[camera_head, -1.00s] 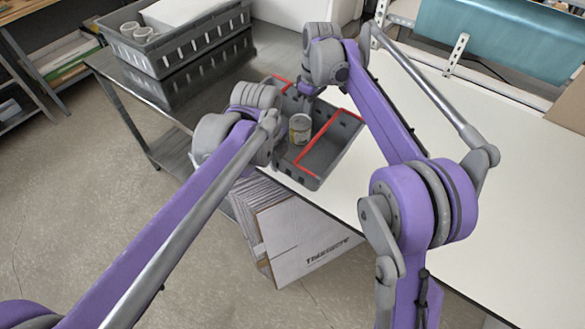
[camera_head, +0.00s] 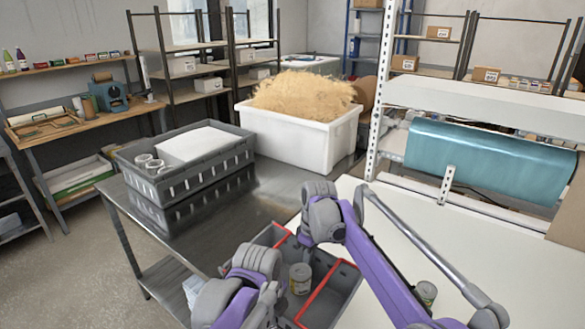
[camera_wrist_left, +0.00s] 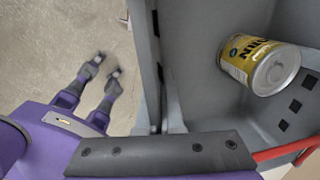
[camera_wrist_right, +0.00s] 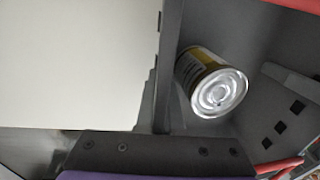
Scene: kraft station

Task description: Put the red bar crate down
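The red bar crate (camera_head: 337,303) is a grey open bin with red bars, low in the head view between the steel table and the white table. A yellow-labelled can (camera_head: 300,279) is inside it; the can also shows in the left wrist view (camera_wrist_left: 258,64) and right wrist view (camera_wrist_right: 214,84). My left gripper (camera_wrist_left: 165,112) is shut on one side wall of the crate; its fingertips are hidden in the head view. My right gripper (camera_wrist_right: 163,112) is shut on the opposite wall. Whether the crate's underside touches a surface is hidden.
The white table (camera_head: 465,262) extends right, with another can (camera_head: 426,292) behind my right arm. The steel table (camera_head: 250,205) carries a grey crate (camera_head: 190,160) with cups and a white tub (camera_head: 300,140) of straw-like filling. Its front middle is clear.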

